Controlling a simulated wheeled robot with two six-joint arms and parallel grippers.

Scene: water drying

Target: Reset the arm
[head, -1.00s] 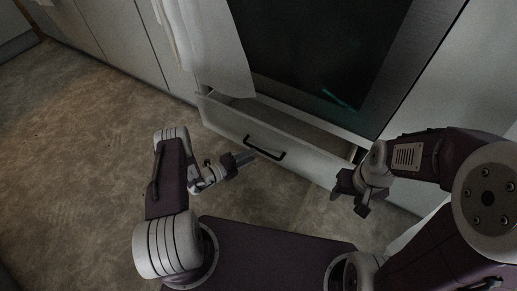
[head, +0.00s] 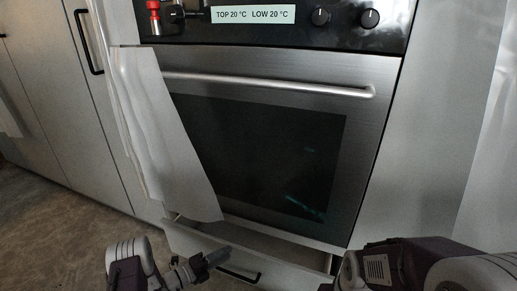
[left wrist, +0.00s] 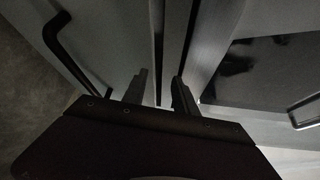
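My left gripper (head: 219,256) is at the bottom of the head view, in front of the pulled-out drawer (head: 285,268) below the oven. In the left wrist view its two fingers (left wrist: 161,90) stand apart with nothing between them, near the drawer and its black handle (left wrist: 55,40). That handle also shows in the head view (head: 240,275). My right arm (head: 400,262) comes in at the lower right of the head view. Its gripper is mostly cut off by the bottom edge, so its fingers cannot be made out.
The oven (head: 275,150) is closed, with a long bar handle (head: 265,86) and a knob panel above. A pale cloth (head: 170,140) hangs over its left side. Cabinets (head: 45,110) stand at the left. The brown floor (head: 50,225) at lower left is clear.

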